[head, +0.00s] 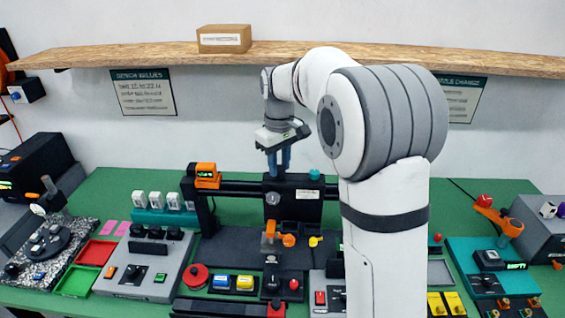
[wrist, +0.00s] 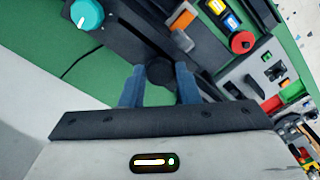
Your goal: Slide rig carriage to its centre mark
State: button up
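The rig carriage (head: 285,212) is a dark block on the black horizontal rail (head: 240,188) in the middle of the bench, in the head view. My gripper (head: 280,168) points down over the carriage's top, with two blue fingers. I cannot make out the centre mark.
An orange device (head: 205,176) sits at the rail's left end. Orange and yellow parts (head: 285,238) and several button boxes stand in front of the carriage. A wooden shelf (head: 180,56) runs above and behind. My arm hides the rail's right part.

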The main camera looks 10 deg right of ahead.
jog(key=o, duration=0.4)
jog(key=shift+o, duration=0.2)
jog(key=shift+r, duration=0.1)
notch_tip(320, 180, up, 8)
jog(key=shift+f+b, duration=0.15)
jog(key=shift+b, duration=0.4)
